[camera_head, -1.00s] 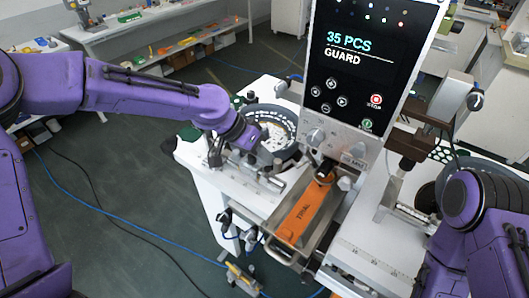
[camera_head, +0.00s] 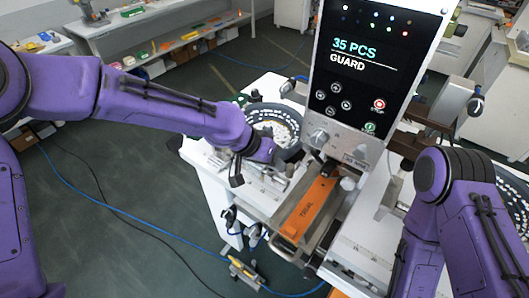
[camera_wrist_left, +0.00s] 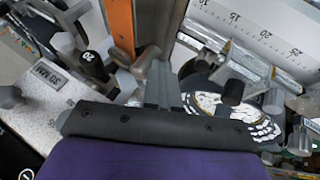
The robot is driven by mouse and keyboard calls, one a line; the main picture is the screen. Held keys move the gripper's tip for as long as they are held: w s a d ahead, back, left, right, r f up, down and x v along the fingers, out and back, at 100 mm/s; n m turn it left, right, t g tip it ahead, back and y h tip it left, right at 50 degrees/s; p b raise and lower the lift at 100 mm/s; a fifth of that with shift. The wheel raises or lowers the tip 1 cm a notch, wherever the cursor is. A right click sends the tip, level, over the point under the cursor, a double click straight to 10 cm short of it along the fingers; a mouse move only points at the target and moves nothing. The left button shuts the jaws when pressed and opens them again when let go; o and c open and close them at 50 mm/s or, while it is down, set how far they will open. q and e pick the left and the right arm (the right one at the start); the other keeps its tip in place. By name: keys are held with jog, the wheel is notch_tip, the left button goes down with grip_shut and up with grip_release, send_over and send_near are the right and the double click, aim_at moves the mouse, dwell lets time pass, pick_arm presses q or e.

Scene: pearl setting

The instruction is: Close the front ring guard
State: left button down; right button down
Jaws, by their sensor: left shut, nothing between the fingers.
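A round dark ring with white slots (camera_head: 290,118) surrounds a bowl of pale pieces on the white machine table, left of the display. I cannot tell which part is the front ring guard or how far it stands open. The slotted ring also shows in the left wrist view (camera_wrist_left: 262,127). My left gripper (camera_head: 237,179) is shut and empty at the near left side of the bowl, over small metal fittings. In the left wrist view the grey fingers (camera_wrist_left: 153,78) point toward the fittings beside the orange strip. Contact is unclear. My right gripper is out of view; only its arm shows.
A display panel (camera_head: 361,75) reading "35 PCS GUARD" stands upright right of the bowl. An orange strip (camera_head: 308,208) lies in a metal tray below it. A second slotted ring (camera_head: 514,208) is at the far right. Open floor lies left of the table.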

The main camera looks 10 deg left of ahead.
pick_arm(q)
jog(key=s+a+r, duration=0.1)
jog(key=a+r, duration=0.7)
jog(key=a, duration=0.1)
jog(key=shift+s+a, duration=0.15)
jog(key=shift+a, duration=0.05)
